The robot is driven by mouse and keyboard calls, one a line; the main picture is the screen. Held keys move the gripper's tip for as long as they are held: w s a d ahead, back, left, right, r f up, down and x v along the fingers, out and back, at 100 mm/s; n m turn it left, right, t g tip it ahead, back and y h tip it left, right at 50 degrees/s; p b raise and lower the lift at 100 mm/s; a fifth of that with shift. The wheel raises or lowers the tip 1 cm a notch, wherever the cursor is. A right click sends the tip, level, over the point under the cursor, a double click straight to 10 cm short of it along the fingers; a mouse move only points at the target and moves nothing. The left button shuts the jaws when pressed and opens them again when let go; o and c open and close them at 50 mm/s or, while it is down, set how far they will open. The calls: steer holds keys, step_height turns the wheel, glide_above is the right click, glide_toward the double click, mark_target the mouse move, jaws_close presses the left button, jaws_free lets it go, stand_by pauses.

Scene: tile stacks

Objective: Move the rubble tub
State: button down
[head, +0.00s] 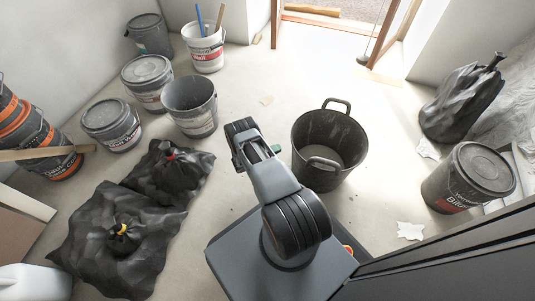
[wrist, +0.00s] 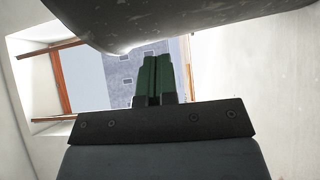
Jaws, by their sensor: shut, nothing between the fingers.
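The rubble tub is a black round tub (head: 344,133) with two loop handles, standing upright on the floor in the middle of the head view. Its inside looks dusty grey, with no load that I can make out. My gripper (head: 275,149) is just left of the tub's near-left side, with its green fingertips close to the wall; I cannot tell whether they touch. In the wrist view the green fingers of my gripper (wrist: 155,66) are together, with nothing between them. A dark speckled curved surface fills the top of that view; it may be the tub, seen close.
Several grey buckets (head: 190,105) stand at the left and back left. Black sacks (head: 120,240) lie at the left front. A lidded drum (head: 468,178) and a dark wrapped sack (head: 462,103) stand at the right. The floor toward the open doorway at the back is mostly clear.

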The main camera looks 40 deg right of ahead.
steer(key=shift+s+d, duration=1.55)
steer(key=shift+s, duration=0.25)
steer(key=shift+s, duration=0.1)
